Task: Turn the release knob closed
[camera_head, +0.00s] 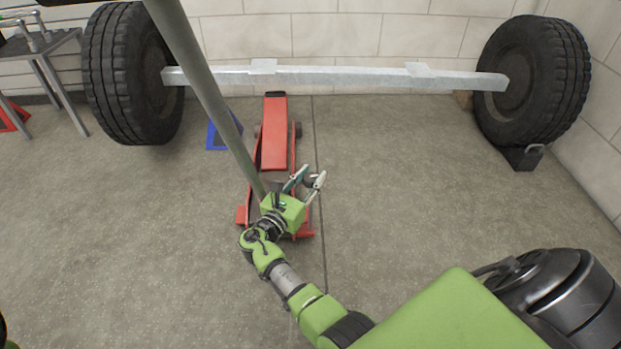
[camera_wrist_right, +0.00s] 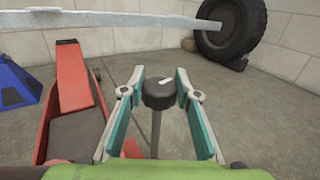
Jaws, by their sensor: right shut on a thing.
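The release knob (camera_wrist_right: 160,94) is a dark, round-topped cap with a small white mark, on a thin upright stem, in the right wrist view. My right gripper (camera_wrist_right: 161,78) has its teal-padded fingers on both sides of the knob and is shut on it. In the head view my right gripper (camera_head: 306,181) is over the near end of the red floor jack (camera_head: 273,145), with the knob hard to make out between the fingers. The jack also shows at the left of the wrist view (camera_wrist_right: 72,80). My left gripper is not in view.
A long grey pole (camera_head: 210,95) slants from the top down to the jack's near end. Behind, a metal axle (camera_head: 340,77) joins two tyred wheels (camera_head: 130,75) (camera_head: 535,80). A blue stand (camera_head: 222,133) is left of the jack.

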